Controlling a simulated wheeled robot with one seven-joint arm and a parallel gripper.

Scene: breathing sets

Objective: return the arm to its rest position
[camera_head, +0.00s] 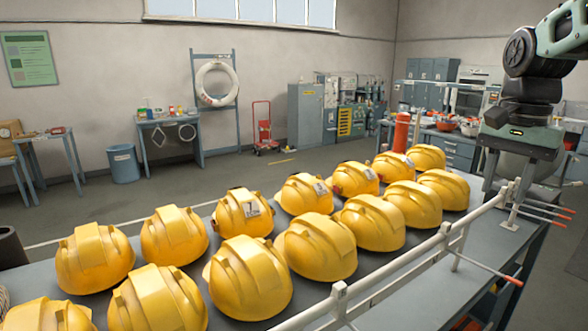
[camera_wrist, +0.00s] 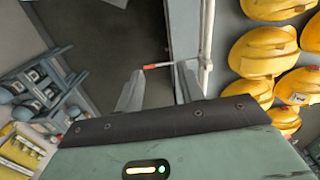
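My arm comes in at the upper right of the head view, with my gripper (camera_head: 503,186) pointing down over the far right end of the table (camera_head: 408,318), near its white rail (camera_head: 400,268). In the wrist view my gripper (camera_wrist: 160,76) has its two fingers apart with nothing held between them. An orange-tipped rod (camera_wrist: 157,66) shows beyond the fingertips. I cannot tell exactly how high the fingertips are above the rail.
Several yellow helmets (camera_head: 316,247) stand in two rows on the table, left of my gripper; they also show at the right of the wrist view (camera_wrist: 265,52). Orange-tipped rods (camera_head: 548,218) stick out from the rail. A red cylinder (camera_head: 401,132) stands behind the helmets. Open floor (camera_head: 240,174) lies beyond.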

